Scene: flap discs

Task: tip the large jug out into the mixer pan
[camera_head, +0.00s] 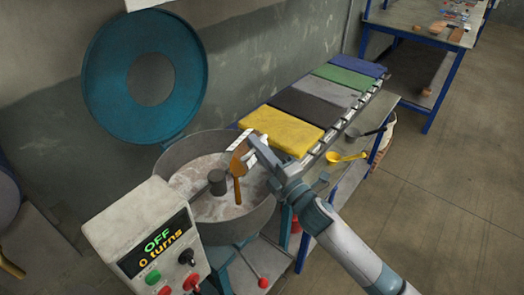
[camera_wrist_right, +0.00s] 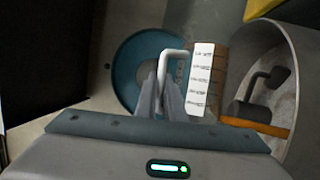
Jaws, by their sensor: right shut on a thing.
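My right gripper (camera_head: 258,150) is over the near right side of the mixer pan (camera_head: 240,228). In the wrist view its fingers (camera_wrist_right: 166,92) are shut on the pale handle of the large jug (camera_wrist_right: 222,62). The jug has a white scale strip (camera_wrist_right: 202,80) and brown contents, and is tilted over the pan. A brown-orange streak (camera_head: 238,167) runs from the jug down into the pan beside the central hub (camera_head: 217,182); it looks like contents pouring out. Pale, speckled material covers the pan floor. My left gripper is not in view.
The blue ring lid (camera_head: 105,75) stands raised behind the pan. A control box (camera_head: 140,225) in front reads "OFF, 0 turns". At right, a bench holds coloured slabs (camera_head: 282,130), a yellow scoop (camera_head: 345,157) and a dark ladle (camera_head: 362,132). Floor at right is clear.

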